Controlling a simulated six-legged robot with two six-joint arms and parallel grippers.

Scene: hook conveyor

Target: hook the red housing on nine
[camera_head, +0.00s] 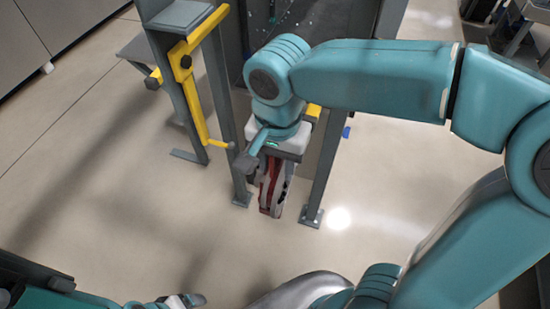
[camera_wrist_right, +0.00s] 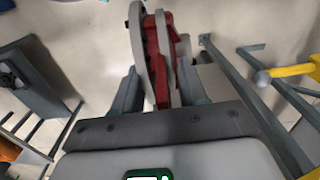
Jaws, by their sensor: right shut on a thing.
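The red housing (camera_head: 268,190) with pale grey rounded sides hangs below my right gripper (camera_head: 275,178) in the head view. In the right wrist view the housing (camera_wrist_right: 151,62) stands upright between the two dark fingers, with a large grey curved plate on its left. My right gripper is shut on it, and it is held clear of the floor. Part of what seems to be my left gripper (camera_head: 182,300) is at the bottom edge of the head view, cut off, and its opening cannot be told. No hook marked nine can be made out.
A grey steel frame (camera_head: 218,95) with a yellow bracket (camera_head: 190,75) stands just left of my right gripper. Another grey leg (camera_head: 322,165) stands close on its right. A dark panel (camera_head: 290,22) is behind. The floor in front is clear.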

